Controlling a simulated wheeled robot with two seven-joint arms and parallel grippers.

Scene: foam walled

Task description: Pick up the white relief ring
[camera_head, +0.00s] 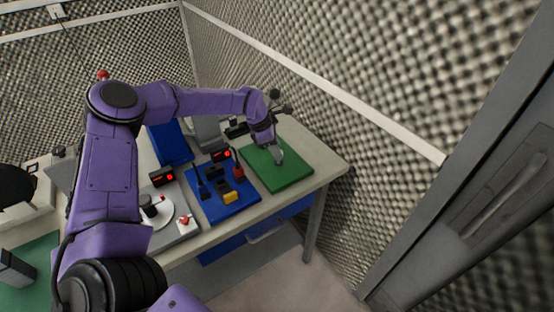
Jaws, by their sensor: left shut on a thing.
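My left gripper (279,156) reaches down over the green mat (297,176) at the right end of the table. It is shut on a small pale thing at its fingertips, which seems to be the white relief ring. The fingers hide most of it, and its ring shape cannot be made out. I cannot tell whether it touches the mat or is held just above it. My right gripper is not in view.
A blue mat (225,207) left of the green one carries several small black parts, a yellow block (230,197) and a red-and-black item. A grey device with a white disc (160,215) stands further left. Foam walls close in behind and right of the table.

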